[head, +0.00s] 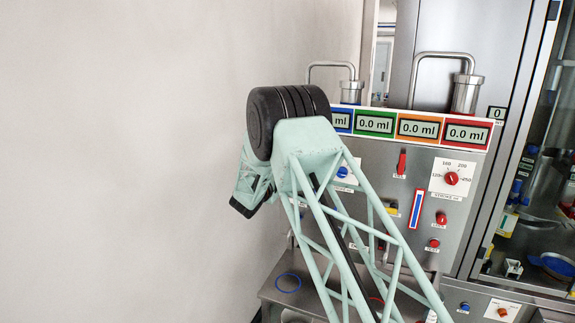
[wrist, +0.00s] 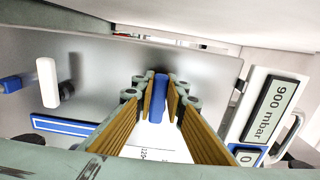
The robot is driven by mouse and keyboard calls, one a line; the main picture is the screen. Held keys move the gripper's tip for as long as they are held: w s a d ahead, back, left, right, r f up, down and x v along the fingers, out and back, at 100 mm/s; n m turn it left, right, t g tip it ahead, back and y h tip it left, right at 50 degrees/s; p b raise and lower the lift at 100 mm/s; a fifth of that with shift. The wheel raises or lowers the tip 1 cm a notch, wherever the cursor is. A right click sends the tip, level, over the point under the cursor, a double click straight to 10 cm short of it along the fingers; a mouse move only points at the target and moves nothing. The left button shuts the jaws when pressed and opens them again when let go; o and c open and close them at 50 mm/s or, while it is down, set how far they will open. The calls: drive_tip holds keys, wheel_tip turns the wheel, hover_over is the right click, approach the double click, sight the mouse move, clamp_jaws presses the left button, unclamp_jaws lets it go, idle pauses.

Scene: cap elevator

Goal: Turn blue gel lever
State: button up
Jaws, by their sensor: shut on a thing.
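A blue lever (wrist: 157,100), upright in the wrist view, sits between the two fingertips of my gripper (wrist: 158,90). The gripper is shut on it, with its brown ribbed pads on either side. A white plate with a scale (wrist: 160,152) lies just below the lever in the wrist view. In the head view my arm covers the left part of the panel, so the lever and the fingertips are hidden there.
The metal panel (head: 386,189) carries a red lever (head: 402,162), a red dial (head: 451,178) and coloured ml displays (head: 419,129). Left of the machine is bare wall.

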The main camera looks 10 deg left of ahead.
drive_tip(key=o, duration=0.9)
drive_tip(key=shift+s, duration=0.1)
drive_tip(key=shift+v, duration=5.9)
